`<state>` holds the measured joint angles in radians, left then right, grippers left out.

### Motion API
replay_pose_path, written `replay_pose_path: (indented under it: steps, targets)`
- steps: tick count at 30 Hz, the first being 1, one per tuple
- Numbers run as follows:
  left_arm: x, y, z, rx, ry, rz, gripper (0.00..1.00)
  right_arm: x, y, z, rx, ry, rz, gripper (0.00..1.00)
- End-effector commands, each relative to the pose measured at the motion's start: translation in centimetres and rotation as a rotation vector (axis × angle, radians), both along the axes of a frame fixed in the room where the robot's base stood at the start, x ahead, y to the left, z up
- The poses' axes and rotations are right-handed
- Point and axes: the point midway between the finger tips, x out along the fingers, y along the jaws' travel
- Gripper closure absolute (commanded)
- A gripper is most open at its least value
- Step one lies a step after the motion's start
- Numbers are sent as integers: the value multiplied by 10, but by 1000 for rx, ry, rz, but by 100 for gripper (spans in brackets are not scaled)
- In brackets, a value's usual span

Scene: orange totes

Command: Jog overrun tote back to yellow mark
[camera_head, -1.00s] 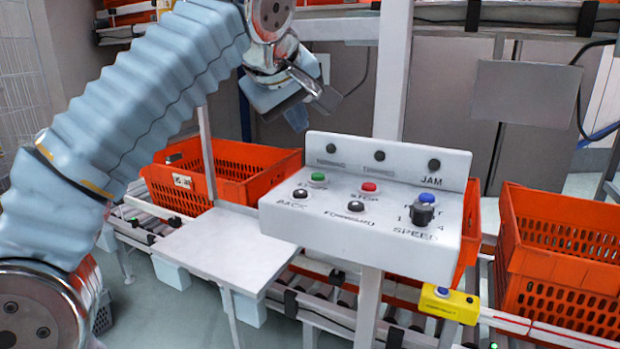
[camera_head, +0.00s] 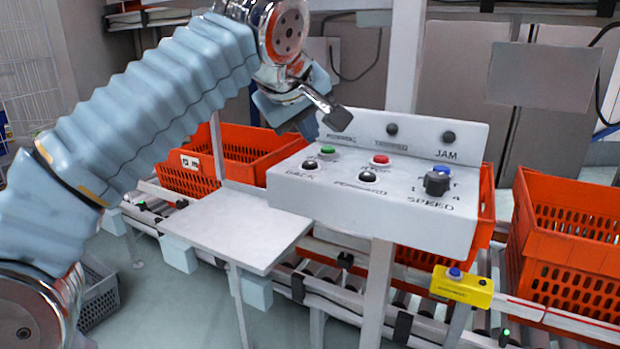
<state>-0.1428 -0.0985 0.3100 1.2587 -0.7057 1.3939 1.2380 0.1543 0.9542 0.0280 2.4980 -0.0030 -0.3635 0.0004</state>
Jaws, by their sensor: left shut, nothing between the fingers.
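My left gripper (camera_head: 335,117) is shut and empty. It hangs just above the back left part of the white control panel (camera_head: 370,225), near the green button (camera_head: 328,150). The panel has a black BACK button (camera_head: 309,165), a black FORWARD button (camera_head: 368,177), a red button (camera_head: 380,160) and a black SPEED knob (camera_head: 437,183). Orange totes stand on the conveyor: one at left (camera_head: 188,178), one mostly hidden behind the panel (camera_head: 486,210), one at right (camera_head: 560,250). I cannot make out a yellow mark on the conveyor. My right gripper is out of view.
A white shelf plate (camera_head: 235,228) sits left of the panel. A yellow box with a blue button (camera_head: 462,288) is on the conveyor's front rail (camera_head: 545,312). A white post (camera_head: 404,60) rises behind the panel. A grey crate (camera_head: 98,292) is on the floor at left.

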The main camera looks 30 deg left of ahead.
Motion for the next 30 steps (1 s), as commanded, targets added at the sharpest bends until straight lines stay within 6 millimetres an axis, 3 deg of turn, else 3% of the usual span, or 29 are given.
replay_pose_path:
  steps: [1, 7, 30]
  targets:
    - [0, 0, -9, 0, -1, 1, 100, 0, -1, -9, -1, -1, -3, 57]
    - [0, 0, -19, 0, -1, 0, 100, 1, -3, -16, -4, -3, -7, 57]
    - [0, 0, -19, 1, -1, 1, 100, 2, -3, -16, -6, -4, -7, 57]
